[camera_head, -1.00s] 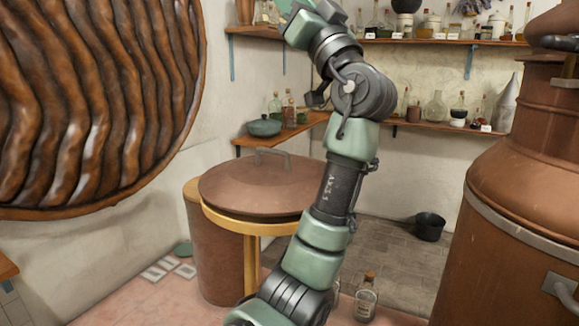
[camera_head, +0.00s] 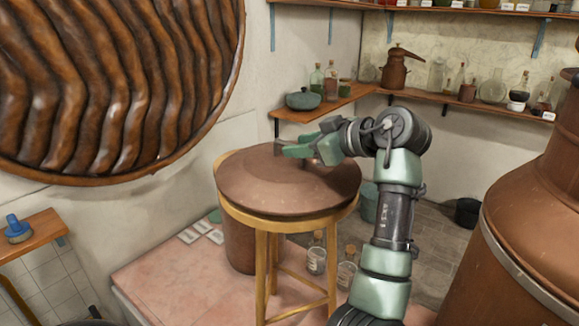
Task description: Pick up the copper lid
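The copper lid (camera_head: 255,190) is a wide, shallow brown dome lying on a wooden stool (camera_head: 262,270).
A large copper vessel (camera_head: 535,215) stands at the right. A corner shelf behind the stool holds a teal pot (camera_head: 303,100) and bottles. A big ribbed brown disc (camera_head: 115,80) fills the upper left.

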